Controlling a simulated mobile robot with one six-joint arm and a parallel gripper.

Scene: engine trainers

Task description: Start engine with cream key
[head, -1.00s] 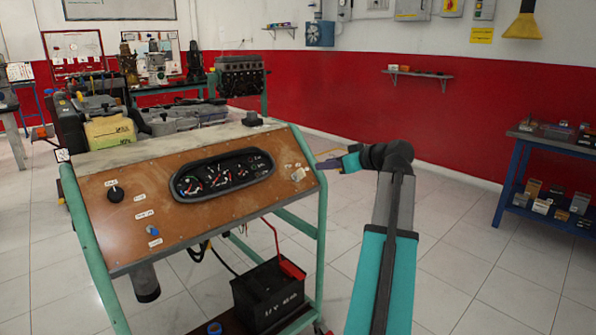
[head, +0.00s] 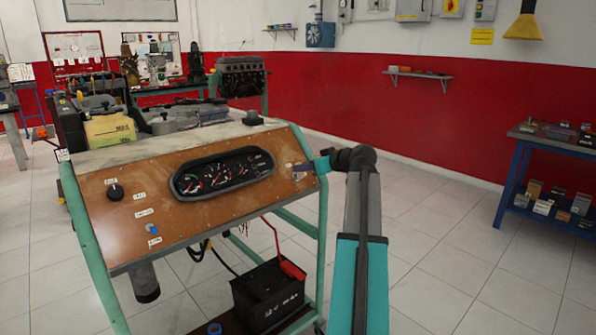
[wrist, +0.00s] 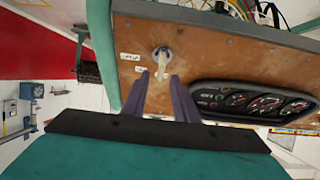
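The wooden instrument panel (head: 130,225) stands tilted on a green-framed trainer. In the wrist view the cream key (wrist: 162,68) sits in a round metal key switch (wrist: 162,52) on the panel, beside small white labels. My gripper (wrist: 160,76) is open, its two dark fingers pointing at the panel with the key seen between the tips. The fingers look apart from the key on both sides; I cannot tell how deep they reach around it. In the head view my gripper (head: 304,167) is at the panel's right end and hides most of the key there.
A gauge cluster (head: 222,173) is set in the middle of the panel. A black knob (head: 115,192) and a blue knob (head: 152,228) are on its left. A black battery (head: 268,295) sits low in the frame. A shelf table (head: 520,165) stands far right, with open floor between.

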